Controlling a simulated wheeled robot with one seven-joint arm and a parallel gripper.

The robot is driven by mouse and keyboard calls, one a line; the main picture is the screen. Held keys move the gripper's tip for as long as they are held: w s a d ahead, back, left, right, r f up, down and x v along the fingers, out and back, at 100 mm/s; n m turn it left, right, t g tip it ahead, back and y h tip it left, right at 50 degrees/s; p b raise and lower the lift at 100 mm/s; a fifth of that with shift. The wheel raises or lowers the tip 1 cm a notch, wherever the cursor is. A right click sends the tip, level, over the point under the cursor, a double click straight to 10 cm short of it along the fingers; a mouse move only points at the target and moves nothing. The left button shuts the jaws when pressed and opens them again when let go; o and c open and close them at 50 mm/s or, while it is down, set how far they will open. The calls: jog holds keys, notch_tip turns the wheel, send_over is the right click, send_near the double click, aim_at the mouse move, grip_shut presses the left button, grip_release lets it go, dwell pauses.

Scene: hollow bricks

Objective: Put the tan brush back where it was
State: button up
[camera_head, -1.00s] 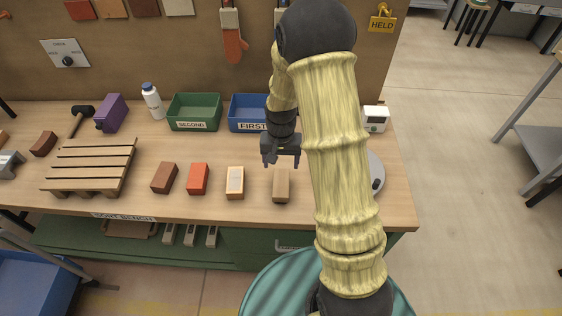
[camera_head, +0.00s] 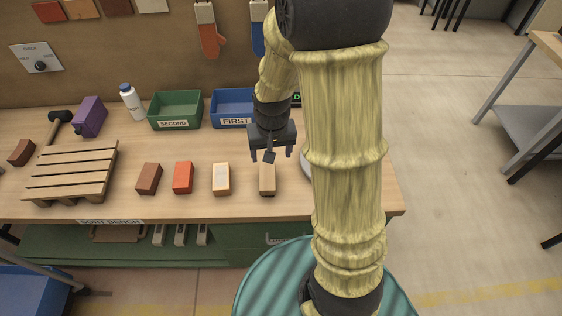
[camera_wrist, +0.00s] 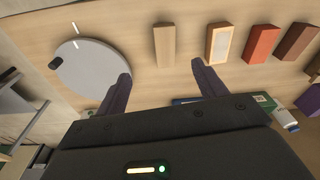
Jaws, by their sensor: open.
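I can make out no tan brush in either view. A tan brick (camera_head: 267,183) lies on the bench at the right end of a row of bricks. It also shows in the wrist view (camera_wrist: 163,46), beyond and between my fingers. My gripper (camera_head: 271,155) is open, pointing down, just behind and above the tan brick in the head view. In the wrist view my gripper (camera_wrist: 163,82) has spread fingers with nothing between them. I see a gap between the fingers and the tan brick.
A pale framed brick (camera_head: 221,180), an orange-red brick (camera_head: 183,178) and a brown brick (camera_head: 149,179) continue the row leftward. A wooden pallet (camera_head: 70,172) is farther left. Green SECOND (camera_head: 175,123) and blue FIRST (camera_head: 232,121) bins stand behind. A round grey plate (camera_wrist: 95,75) is near.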

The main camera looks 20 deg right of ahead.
jog(key=s+r+n+t, duration=0.1)
jog(key=s+r, duration=0.4)
jog(key=s, duration=0.3)
jog(key=shift+s+r+n, duration=0.15)
jog(key=shift+n, duration=0.25)
